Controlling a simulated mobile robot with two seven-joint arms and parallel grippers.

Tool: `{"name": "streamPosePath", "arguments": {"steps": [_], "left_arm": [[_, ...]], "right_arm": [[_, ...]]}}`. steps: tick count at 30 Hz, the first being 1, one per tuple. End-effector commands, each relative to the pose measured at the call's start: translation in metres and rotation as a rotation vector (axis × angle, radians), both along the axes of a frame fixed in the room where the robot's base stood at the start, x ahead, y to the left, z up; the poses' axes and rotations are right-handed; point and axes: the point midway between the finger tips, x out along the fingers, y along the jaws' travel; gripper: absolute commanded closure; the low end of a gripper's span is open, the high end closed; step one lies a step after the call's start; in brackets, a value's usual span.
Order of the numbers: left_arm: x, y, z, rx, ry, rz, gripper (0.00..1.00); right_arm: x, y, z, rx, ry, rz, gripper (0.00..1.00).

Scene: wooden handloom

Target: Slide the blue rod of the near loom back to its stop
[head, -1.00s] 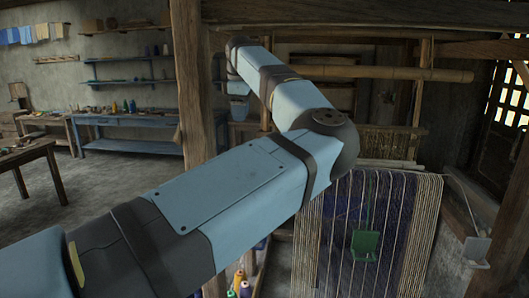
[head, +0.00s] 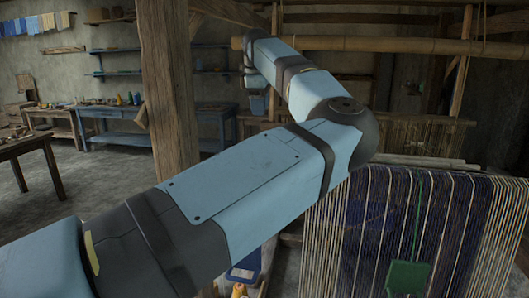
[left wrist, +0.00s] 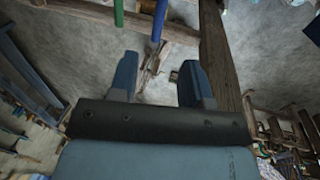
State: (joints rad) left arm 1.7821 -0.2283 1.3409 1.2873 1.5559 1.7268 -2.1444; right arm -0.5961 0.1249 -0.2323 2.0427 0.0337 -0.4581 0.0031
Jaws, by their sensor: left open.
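In the left wrist view, my left gripper (left wrist: 156,72) is open, with nothing between its two fingers. A blue rod (left wrist: 160,18) shows at the top of that view, beyond the gap between the fingers and apart from them. A green rod (left wrist: 118,12) is to its left. The rods' far ends are out of frame. In the head view, the loom's striped warp (head: 335,235) hangs at the lower right, with a green paddle-like part (head: 408,276) in front. My left arm crosses the middle and hides part of the loom. I cannot make out the blue rod there.
A thick wooden post (head: 165,90) stands behind my left arm. A blue workbench (head: 115,138) is at the back wall and a dark table (head: 25,145) at the far left. A long horizontal beam (head: 400,46) runs above the loom. The floor at left is clear.

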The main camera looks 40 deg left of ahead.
Motion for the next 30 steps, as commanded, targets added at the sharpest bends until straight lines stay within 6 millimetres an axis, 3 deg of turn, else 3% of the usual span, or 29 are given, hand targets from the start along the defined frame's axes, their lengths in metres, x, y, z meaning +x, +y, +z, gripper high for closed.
{"name": "streamPosePath", "arguments": {"steps": [8, 18, 24, 30], "left_arm": [[0.008, 0.004, -0.046, -0.003, 0.004, 0.001, 0.56], [0.019, 0.011, -0.110, -0.001, 0.003, 0.000, 0.56], [0.022, 0.012, -0.128, -0.001, 0.003, 0.000, 0.56], [0.023, 0.013, -0.131, 0.000, 0.001, 0.000, 0.56]], "right_arm": [[-0.012, -0.001, -0.004, -0.004, 0.023, 0.001, 0.47], [-0.008, 0.000, 0.002, -0.007, 0.011, 0.004, 0.47], [-0.008, 0.000, 0.002, -0.009, 0.009, 0.006, 0.47], [-0.008, 0.000, 0.001, -0.009, 0.009, 0.007, 0.47]]}}
